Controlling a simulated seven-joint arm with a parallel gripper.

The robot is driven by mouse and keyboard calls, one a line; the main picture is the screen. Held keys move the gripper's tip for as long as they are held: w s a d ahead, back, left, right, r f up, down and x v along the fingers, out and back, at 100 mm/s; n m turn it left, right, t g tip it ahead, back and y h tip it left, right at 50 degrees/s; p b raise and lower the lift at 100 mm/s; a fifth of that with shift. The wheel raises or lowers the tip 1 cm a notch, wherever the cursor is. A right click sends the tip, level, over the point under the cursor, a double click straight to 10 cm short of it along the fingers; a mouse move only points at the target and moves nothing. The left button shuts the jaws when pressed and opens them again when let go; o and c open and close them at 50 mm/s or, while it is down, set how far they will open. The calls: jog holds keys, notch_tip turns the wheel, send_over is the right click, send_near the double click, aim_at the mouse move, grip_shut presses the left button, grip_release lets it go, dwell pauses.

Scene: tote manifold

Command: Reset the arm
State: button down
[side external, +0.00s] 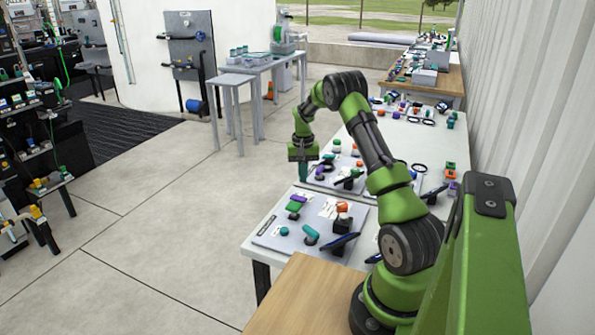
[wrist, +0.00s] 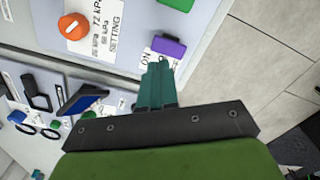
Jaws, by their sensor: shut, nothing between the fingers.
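My gripper (side external: 303,172) hangs at the end of my green arm, above the left edge of the long white table (side external: 262,240). In the wrist view my gripper (wrist: 158,75) shows its teal fingers closed together with nothing between them. Its tips point toward a purple block (wrist: 169,46) beside a label on a grey panel (wrist: 125,50). I cannot tell from these views how far the tips are from the panel.
An orange knob (wrist: 72,26) and a green part (wrist: 177,4) are near the fingertips. A front panel (side external: 270,238) with several coloured parts lies on the table. A corrugated wall (side external: 520,110) stands to the right. Open floor (side external: 150,230) lies to the left.

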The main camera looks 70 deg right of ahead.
jog(key=shift+r, duration=0.1)
jog(key=s+a+r+n+t, duration=0.1)
jog(key=a+r, duration=0.6)
jog(key=a, duration=0.5)
jog(key=s+a+r+n+t, duration=0.1)
jog(key=a+r+n+t, duration=0.1)
jog(key=a+r, duration=0.7)
jog(key=s+a+r+n+t, duration=0.1)
jog(key=s+a+r, duration=0.1)
jog(key=a, duration=0.5)
jog(key=s+a+r+n+t+y, duration=0.1)
jog(key=s+a+r+n, duration=0.1)
jog(key=s+a, duration=0.3)
jog(key=s+a+r+n+t+y, duration=0.1)
jog(key=s+a+r+n+t, duration=0.1)
jog(key=a, duration=0.6)
jog(key=shift+s+a+r, duration=0.2)
jog(key=shift+s+a, duration=0.2)
jog(key=shift+s, duration=0.35)
